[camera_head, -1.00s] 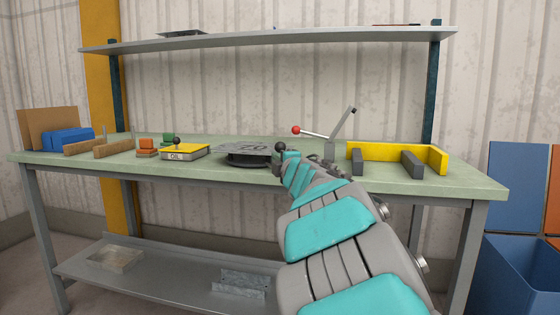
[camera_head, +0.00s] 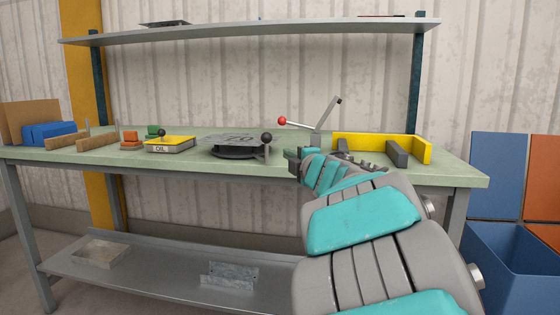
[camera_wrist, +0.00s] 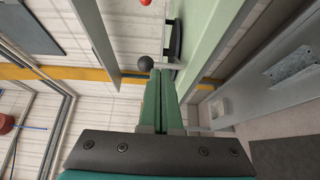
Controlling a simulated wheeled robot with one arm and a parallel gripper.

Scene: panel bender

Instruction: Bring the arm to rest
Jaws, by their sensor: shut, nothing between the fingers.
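My gripper (camera_wrist: 160,88) is shut, its two green fingers side by side with nothing between them in the wrist view. In the head view my gripper (camera_head: 291,157) is small and partly hidden by my arm, near the bench's front edge. My arm reaches in from the lower right, bent towards the bench. A black ball knob (camera_head: 266,137) stands on a short post just left of my gripper. The knob also shows just beyond the fingertips in the wrist view (camera_wrist: 145,63); a gap shows in the head view.
The green-topped bench (camera_head: 455,174) holds a dark round turntable with a plate (camera_head: 236,145), a yellow OIL box (camera_head: 170,145), a red-knobbed lever (camera_head: 282,121) and a yellow angle stop (camera_head: 380,145). A shelf (camera_head: 250,32) runs above. A blue bin (camera_head: 510,265) stands right.

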